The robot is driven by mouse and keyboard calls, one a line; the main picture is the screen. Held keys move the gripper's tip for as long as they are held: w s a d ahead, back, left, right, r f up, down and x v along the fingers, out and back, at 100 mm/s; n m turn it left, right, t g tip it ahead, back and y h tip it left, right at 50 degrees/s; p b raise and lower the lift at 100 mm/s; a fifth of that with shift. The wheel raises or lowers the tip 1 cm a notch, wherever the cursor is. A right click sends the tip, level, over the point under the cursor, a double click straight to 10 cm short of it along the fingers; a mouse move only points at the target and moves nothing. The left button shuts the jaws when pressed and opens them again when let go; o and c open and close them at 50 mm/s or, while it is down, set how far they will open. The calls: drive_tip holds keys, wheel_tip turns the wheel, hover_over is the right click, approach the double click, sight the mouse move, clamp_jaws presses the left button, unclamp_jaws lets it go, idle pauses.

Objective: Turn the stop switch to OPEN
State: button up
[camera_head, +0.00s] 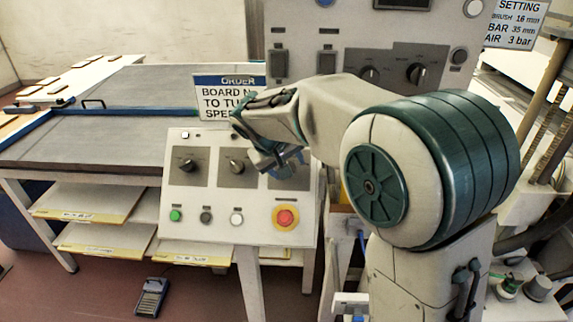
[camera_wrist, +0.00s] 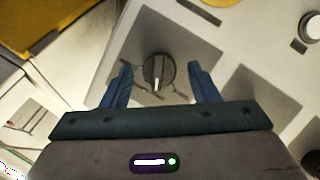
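The sloped control panel (camera_head: 240,205) carries three dark square plates in a row. Round dark knobs show on the left plate (camera_head: 188,165) and middle plate (camera_head: 237,167). My gripper (camera_head: 280,164) is in front of the right plate and hides its knob in the head view. In the wrist view, a dark round knob (camera_wrist: 158,72) with a white pointer line lies between the two blue fingers of my open gripper (camera_wrist: 159,68). The pointer faces down in that picture. Contact cannot be told. No label reading stop or OPEN is legible.
A red button on a yellow base (camera_head: 285,217) sits below the right plate. Green (camera_head: 175,215), dark and white (camera_head: 236,219) buttons sit to its left. A tall panel (camera_head: 400,40) with more knobs stands behind. An order sign (camera_head: 229,98) stands behind the sloped panel.

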drive_tip(key=b+v, duration=0.1)
drive_tip(key=v, duration=1.3)
drive_tip(key=shift+w, duration=0.1)
drive_tip(key=s+d+f+m+g+y, duration=0.1)
drive_tip(key=s+d+f, duration=0.35)
drive_tip(key=d, duration=0.25)
drive_tip(key=s+d+f+m+g, duration=0.1)
drive_tip(key=s+d+f, duration=0.2)
drive_tip(key=s+d, duration=0.3)
drive_tip(key=s+d+f+m+y, duration=0.2)
drive_tip(key=s+d+f+m, duration=0.1)
drive_tip(key=s+d+f, duration=0.4)
drive_tip(key=s+f, duration=0.1)
drive_tip(key=s, duration=0.2)
drive_tip(key=shift+d+f+g, duration=0.15)
drive_tip(key=shift+f+g, duration=0.15)
